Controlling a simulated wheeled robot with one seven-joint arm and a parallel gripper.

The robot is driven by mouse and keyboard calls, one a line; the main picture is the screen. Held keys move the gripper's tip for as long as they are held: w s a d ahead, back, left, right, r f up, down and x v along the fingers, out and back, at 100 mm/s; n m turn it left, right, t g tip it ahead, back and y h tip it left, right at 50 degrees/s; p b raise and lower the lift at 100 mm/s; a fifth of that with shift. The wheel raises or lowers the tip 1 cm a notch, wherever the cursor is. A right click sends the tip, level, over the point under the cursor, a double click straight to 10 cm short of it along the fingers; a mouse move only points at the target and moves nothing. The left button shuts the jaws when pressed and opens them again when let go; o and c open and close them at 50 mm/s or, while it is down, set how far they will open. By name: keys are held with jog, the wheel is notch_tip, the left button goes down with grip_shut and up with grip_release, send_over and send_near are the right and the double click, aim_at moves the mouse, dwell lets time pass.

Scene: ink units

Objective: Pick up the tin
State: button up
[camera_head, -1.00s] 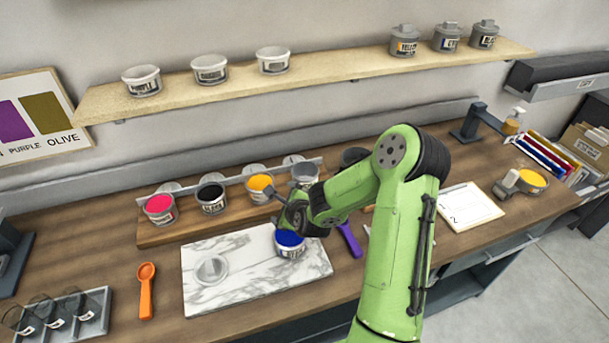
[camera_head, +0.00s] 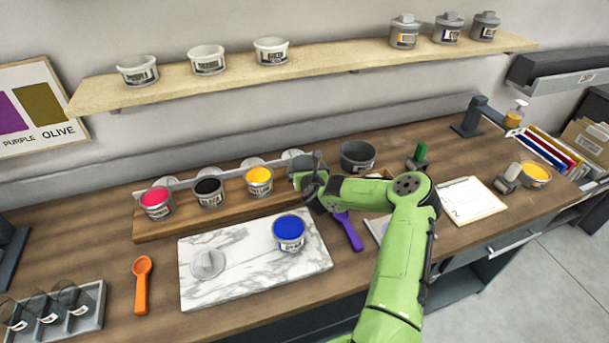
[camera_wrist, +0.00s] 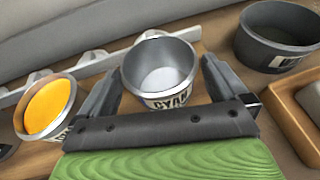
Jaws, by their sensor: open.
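In the wrist view, a light grey tin labelled CYAN (camera_wrist: 158,78), with a pale, empty-looking inside, stands upright between the fingers of my open gripper (camera_wrist: 162,88). I see a gap on its right side; contact on the left is unclear. In the head view my gripper (camera_head: 312,170) is at the right end of the wooden tin stand (camera_head: 165,227) and mostly hides this tin. A tin of blue ink (camera_head: 289,232) stands apart on the marble slab (camera_head: 240,290).
A tin of yellow ink (camera_wrist: 50,108) is close on the left, and a dark grey pot (camera_wrist: 275,38) is on the right. Tins of pink ink (camera_head: 157,203) and black ink (camera_head: 208,192) stand further left. A purple spatula (camera_head: 350,232) lies near my arm.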

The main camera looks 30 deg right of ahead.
aim_at(303, 160)
jog(key=x, duration=0.4)
jog(key=shift+w+a, duration=0.1)
jog(key=shift+a, duration=0.05)
jog(key=shift+c, duration=0.5)
jog(key=shift+r, duration=0.1)
jog(key=c, duration=1)
jog(key=shift+o, duration=0.2)
notch_tip(303, 160, up, 10)
jog(key=p, duration=0.1)
